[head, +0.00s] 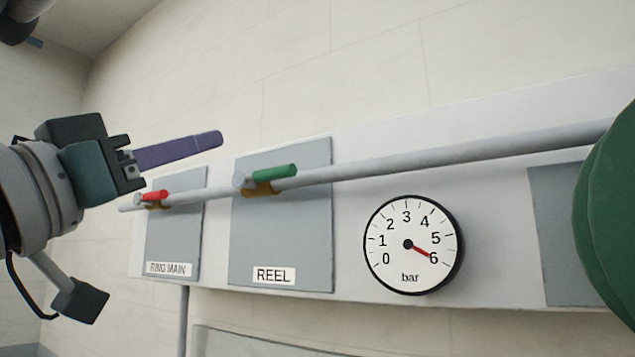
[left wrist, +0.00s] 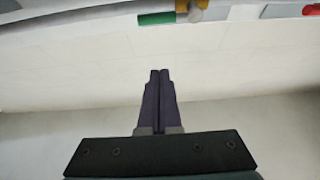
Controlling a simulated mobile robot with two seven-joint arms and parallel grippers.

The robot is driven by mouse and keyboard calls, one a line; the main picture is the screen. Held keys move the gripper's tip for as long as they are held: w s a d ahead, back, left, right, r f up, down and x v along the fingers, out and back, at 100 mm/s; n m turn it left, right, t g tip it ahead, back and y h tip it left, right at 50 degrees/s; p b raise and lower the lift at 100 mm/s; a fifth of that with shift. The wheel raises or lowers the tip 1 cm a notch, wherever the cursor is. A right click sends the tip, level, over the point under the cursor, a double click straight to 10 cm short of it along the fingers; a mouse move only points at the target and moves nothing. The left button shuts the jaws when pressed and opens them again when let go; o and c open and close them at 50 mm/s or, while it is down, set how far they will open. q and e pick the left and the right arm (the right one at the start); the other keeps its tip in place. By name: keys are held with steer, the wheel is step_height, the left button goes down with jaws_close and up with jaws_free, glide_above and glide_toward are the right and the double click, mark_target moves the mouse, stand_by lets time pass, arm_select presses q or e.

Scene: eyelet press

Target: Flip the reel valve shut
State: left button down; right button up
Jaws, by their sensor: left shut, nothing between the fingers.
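The reel valve has a green lever (head: 274,173) on a brass body (head: 262,189), above the label REEL (head: 274,275). The lever lies roughly along the grey pipe (head: 420,158). It also shows at the top of the left wrist view as a green lever (left wrist: 156,18). My left gripper (head: 221,139) is shut and empty, its purple fingers together, in front of the wall, up and left of the green lever in the picture. In the left wrist view its fingertips (left wrist: 160,72) are apart from the lever. My right gripper cannot be made out.
A red lever (head: 155,195) sits on the pipe to the left, above the label RING MAIN (head: 168,268). A pressure gauge (head: 412,245) reads about 6 bar. A large green round object (head: 612,215) stands at the right edge. The wall above the pipe is clear.

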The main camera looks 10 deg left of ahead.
arm_select(q)
step_height(320, 180, up, 6)
steer(key=p, duration=0.5)
glide_above(264, 175)
steer(key=s, duration=0.3)
steer(key=f+b, duration=0.2)
steer(key=w+f+b, duration=0.1)
steer(key=f+b, duration=0.1)
steer(key=f, duration=0.1)
steer(key=shift+d, duration=0.2)
